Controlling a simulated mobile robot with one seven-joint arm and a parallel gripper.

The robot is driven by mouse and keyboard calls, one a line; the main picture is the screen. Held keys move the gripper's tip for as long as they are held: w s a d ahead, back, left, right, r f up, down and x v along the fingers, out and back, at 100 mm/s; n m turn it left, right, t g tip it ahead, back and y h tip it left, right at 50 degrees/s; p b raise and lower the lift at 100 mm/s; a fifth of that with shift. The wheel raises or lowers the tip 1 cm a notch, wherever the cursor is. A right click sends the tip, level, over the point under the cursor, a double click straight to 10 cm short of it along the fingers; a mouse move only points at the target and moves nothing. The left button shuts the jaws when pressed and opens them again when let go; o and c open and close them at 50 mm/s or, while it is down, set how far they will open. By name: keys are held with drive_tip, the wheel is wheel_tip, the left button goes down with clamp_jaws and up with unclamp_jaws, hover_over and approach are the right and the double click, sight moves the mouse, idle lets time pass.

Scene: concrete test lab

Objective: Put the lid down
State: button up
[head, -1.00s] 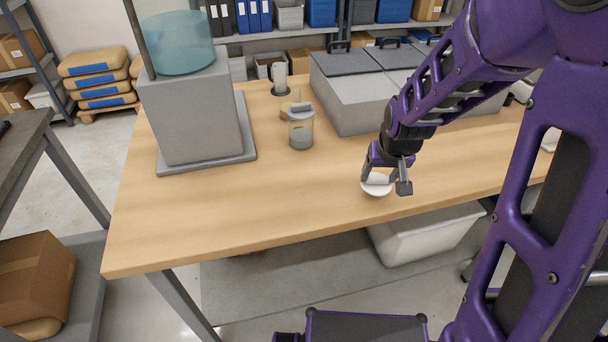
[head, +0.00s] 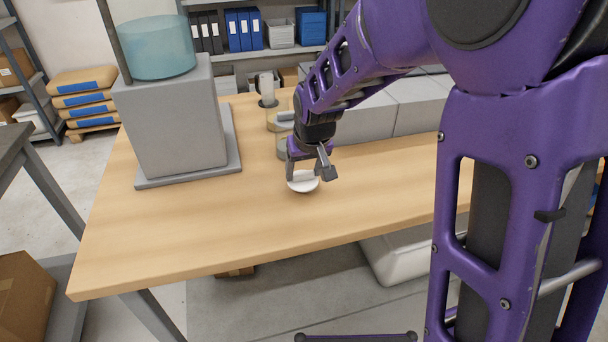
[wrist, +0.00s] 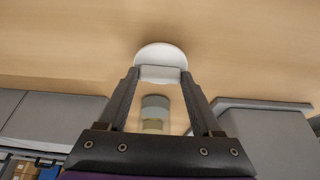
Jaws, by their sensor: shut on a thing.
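A white round lid (head: 303,186) with a raised bar handle is held at the front middle of the wooden table (head: 190,235). My gripper (head: 304,176) is shut on the lid's handle, and the lid is low over the tabletop; I cannot tell whether it touches. In the wrist view the lid (wrist: 160,54) sits between my fingertips (wrist: 160,74). A clear jar (head: 282,150) with grey contents stands behind my gripper, partly hidden by it.
A grey block machine (head: 175,125) with a teal cylinder on top stands on a base plate at the left. Grey lidded boxes (head: 410,105) stand behind my arm at the right. The table's front left is clear.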

drive_tip(key=shift+f, duration=0.7)
drive_tip(key=shift+f, duration=0.2)
drive_tip(key=o, duration=1.3)
drive_tip(key=shift+o, duration=0.2)
drive_tip(key=shift+r, duration=0.5)
drive_tip(key=p+v, duration=0.2)
drive_tip(key=v, duration=0.9)
drive_tip(key=shift+s, duration=0.25)
drive_tip(key=shift+r, duration=0.15)
